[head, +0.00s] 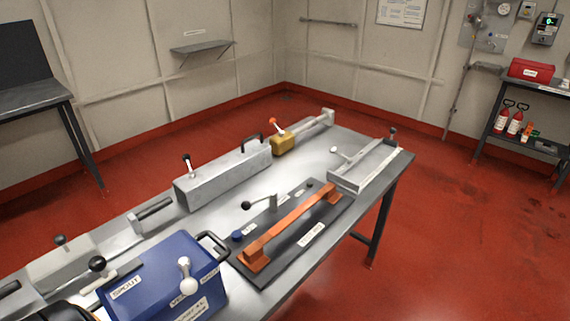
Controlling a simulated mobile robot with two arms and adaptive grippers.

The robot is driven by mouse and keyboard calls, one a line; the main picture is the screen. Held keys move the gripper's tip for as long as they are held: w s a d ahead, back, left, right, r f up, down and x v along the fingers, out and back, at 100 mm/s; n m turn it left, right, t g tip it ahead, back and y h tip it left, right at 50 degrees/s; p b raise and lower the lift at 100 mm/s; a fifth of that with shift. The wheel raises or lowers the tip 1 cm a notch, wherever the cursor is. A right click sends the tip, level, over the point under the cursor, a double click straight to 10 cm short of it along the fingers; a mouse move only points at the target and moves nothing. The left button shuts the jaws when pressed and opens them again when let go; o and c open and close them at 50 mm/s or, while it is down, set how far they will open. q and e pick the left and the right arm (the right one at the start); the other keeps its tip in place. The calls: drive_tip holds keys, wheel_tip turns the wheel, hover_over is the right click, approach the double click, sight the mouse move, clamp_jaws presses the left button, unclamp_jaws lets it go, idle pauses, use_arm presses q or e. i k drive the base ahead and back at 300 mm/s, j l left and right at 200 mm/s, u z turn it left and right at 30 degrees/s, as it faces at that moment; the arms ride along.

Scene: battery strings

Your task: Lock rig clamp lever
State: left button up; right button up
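A metal table (180,227) holds several lever-fitted fixtures, and I cannot tell for certain which is the rig clamp. A dark plate (262,275) carries an orange bar (290,228). Beside the bar, a lever with a black ball knob (246,206) lies roughly level, pointing left from a short grey post. A long grey box (225,180) has an upright lever with a black knob (187,158). A yellow block (284,145) has a tilted lever with an orange knob (272,121). Small labels are unreadable. Neither gripper shows clearly.
A blue box (150,285) marked SPOUT, with a black handle and a white-knobbed lever, stands at the near left. A grey tray-like fixture (370,170) sits at the right end. A shelf rack (490,145) with a red box stands far right. Red floor is open around the table.

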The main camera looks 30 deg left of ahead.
sight(246, 204)
drive_tip(key=k+l+u, duration=0.1)
drive_tip(key=u, duration=1.1)
